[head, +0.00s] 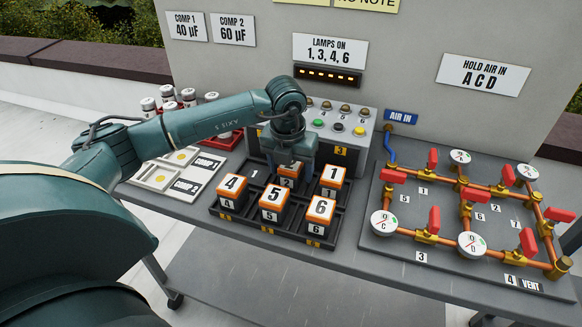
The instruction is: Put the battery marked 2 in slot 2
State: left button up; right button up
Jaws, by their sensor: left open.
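The battery marked 2 (287,182), dark with an orange and white top, is at the middle of the back row of the black slot tray (263,235). My left gripper (290,160) is open and points down right over it, hiding most of its top. I cannot tell whether the fingers touch it or whether it is fully seated. Batteries marked 4 (232,185), 5 (274,195) and 6 (320,209) stand in the front row. The battery marked 1 (332,176) stands at the back right. The back left place, labelled 1 (254,172), looks empty. My right gripper is out of view.
A lamp and button panel (337,125) stands behind the tray. Copper pipes with red valves and gauges (430,238) fill the table's right side. The table's front strip is clear.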

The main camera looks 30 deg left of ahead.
aim_at(288, 169)
pick_arm(q)
notch_tip(288, 169, up, 12)
jog(key=s, duration=0.1)
jog(key=shift+s+d+b, duration=0.25)
jog(key=shift+s+b, duration=0.1)
jog(key=shift+s, duration=0.05)
dwell(0.3)
